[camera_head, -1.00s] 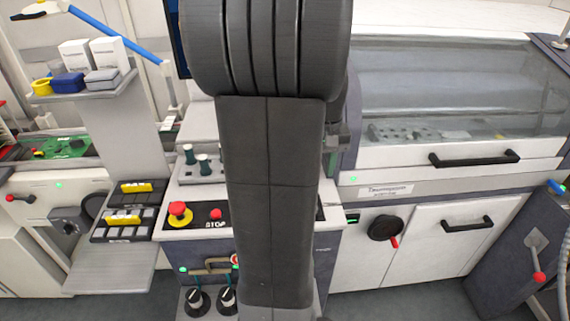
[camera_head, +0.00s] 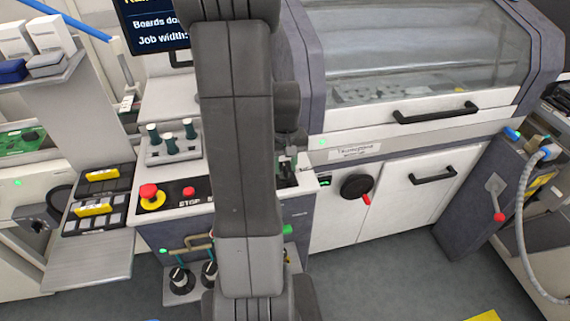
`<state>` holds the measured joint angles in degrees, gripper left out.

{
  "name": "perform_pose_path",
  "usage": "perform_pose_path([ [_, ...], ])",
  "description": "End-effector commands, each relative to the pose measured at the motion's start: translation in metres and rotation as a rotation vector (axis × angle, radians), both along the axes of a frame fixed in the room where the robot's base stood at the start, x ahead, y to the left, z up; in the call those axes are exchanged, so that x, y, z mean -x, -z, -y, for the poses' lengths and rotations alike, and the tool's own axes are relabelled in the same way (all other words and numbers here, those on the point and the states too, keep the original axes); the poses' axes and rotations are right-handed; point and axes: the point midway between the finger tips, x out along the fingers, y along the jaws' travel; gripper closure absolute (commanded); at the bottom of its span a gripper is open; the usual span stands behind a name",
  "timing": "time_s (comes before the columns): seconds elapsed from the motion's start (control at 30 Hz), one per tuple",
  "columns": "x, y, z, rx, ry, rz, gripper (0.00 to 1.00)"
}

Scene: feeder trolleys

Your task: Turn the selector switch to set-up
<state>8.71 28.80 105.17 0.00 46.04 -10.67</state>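The control panel (camera_head: 178,205) of the middle machine carries a red mushroom button (camera_head: 150,197) on a yellow base and a small red button (camera_head: 189,191) above the word STOP. My arm stands across the panel's right part and hides it. I cannot make out a selector switch marked set-up; it may be behind my arm. My gripper (camera_head: 287,165) shows only in part, as dark and grey pieces beside my arm over the panel's right end. Its fingers are not clear, and I cannot tell if it touches anything.
A black handwheel (camera_head: 356,187) with a red handle sits on the white cabinet front, right of the panel. A lever (camera_head: 496,198) with a red knob and a grey hose stand further right. A shelf (camera_head: 90,262) juts out at left. Floor shows at lower right.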

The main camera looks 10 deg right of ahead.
Motion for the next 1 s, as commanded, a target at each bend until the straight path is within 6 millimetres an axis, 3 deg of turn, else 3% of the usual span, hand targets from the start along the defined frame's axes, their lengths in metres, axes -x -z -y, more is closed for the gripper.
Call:
perform_pose_path([
  [0.37,0.0002,0.0061,0.0,0.0,0.0,0.0,0.67],
  [0.57,0.0002,0.006,0.0,0.0,0.0,0.0,1.0],
  [1.0,0.0001,0.0065,0.0,0.0,0.062,0.0,1.0],
])
